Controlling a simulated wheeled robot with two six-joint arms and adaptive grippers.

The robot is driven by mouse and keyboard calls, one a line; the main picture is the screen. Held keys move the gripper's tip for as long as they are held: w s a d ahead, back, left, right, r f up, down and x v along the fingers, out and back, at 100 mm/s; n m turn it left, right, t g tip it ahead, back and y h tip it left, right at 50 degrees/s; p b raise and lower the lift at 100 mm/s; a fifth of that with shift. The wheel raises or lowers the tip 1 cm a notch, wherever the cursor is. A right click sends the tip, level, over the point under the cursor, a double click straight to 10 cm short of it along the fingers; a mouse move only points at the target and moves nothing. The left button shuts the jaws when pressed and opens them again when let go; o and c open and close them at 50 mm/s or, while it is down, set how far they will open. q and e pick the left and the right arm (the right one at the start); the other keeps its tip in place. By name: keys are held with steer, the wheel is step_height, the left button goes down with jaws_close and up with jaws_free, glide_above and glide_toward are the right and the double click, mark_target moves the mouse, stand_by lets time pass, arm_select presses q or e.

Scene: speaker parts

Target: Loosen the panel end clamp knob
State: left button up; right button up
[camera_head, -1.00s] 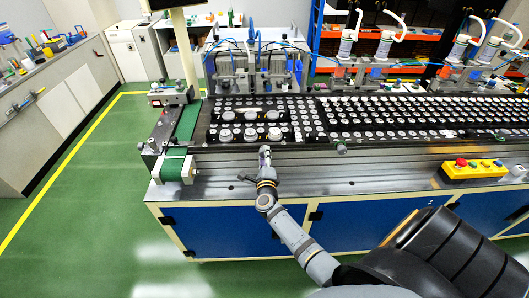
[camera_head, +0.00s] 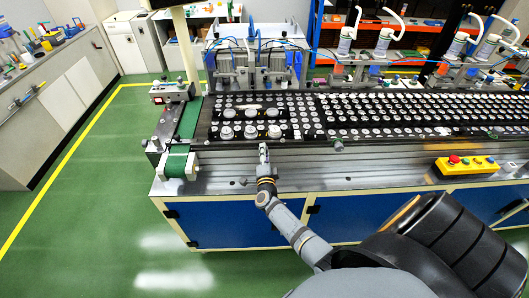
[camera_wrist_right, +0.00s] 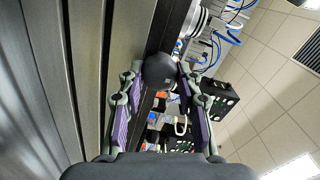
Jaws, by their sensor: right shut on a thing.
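The panel end clamp knob (camera_wrist_right: 160,70) is a round black knob. In the right wrist view it sits between the fingertips of my right gripper (camera_wrist_right: 161,78), against the rail beside it. My right gripper is shut on the knob, with a finger on each side. In the head view my right gripper (camera_head: 263,150) reaches up to the front side of the panel on the bench; there the knob is too small and covered to make out. My left gripper is not in view.
The black panel (camera_head: 240,142) carries several white round speaker parts. A green belt end (camera_head: 178,163) stands at the bench's left. A yellow control box (camera_head: 465,166) with buttons sits at the right. A small grey knob (camera_head: 338,146) is on the bench front.

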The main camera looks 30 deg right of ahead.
steer(key=shift+r, duration=0.1)
stand_by(0.3)
steer(key=o, duration=1.2)
steer(key=shift+w, duration=0.1)
steer(key=shift+c, duration=0.2)
steer(key=v, duration=1.2)
steer(key=shift+d, duration=0.1)
